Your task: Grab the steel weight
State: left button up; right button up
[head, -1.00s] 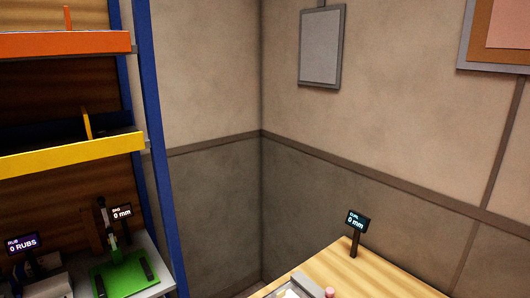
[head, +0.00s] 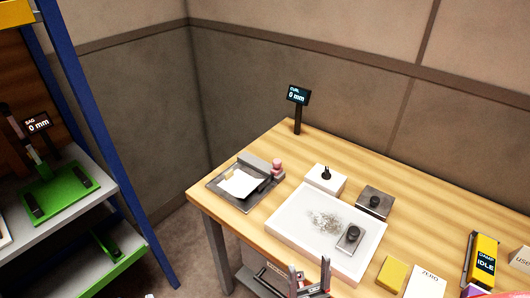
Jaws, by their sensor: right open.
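A dark grey metal block with a black knob (head: 376,203) stands on the wooden table, just beyond the white tray (head: 291,240). A smaller grey block with a round knob (head: 350,238) sits inside the tray at its right side. Either could be the steel weight; I cannot tell which. A white block with a black knob (head: 324,181) stands behind the tray. My right gripper (head: 309,275) is at the bottom centre, open and empty, its two fingers pointing up in the picture near the table's front edge, apart from the blocks. My left gripper is out of view.
A clamp plate with white paper (head: 240,184) lies at the table's left corner, with a display post (head: 298,97) behind. Yellow (head: 391,274) and white (head: 425,283) blocks and a clamp unit (head: 481,260) lie right. A blue-framed shelf (head: 105,150) stands left.

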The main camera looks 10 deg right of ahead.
aim_at(348, 244)
jog(key=z, duration=1.2)
jog(key=k+j+z, duration=0.45)
jog(key=i+l, duration=0.45)
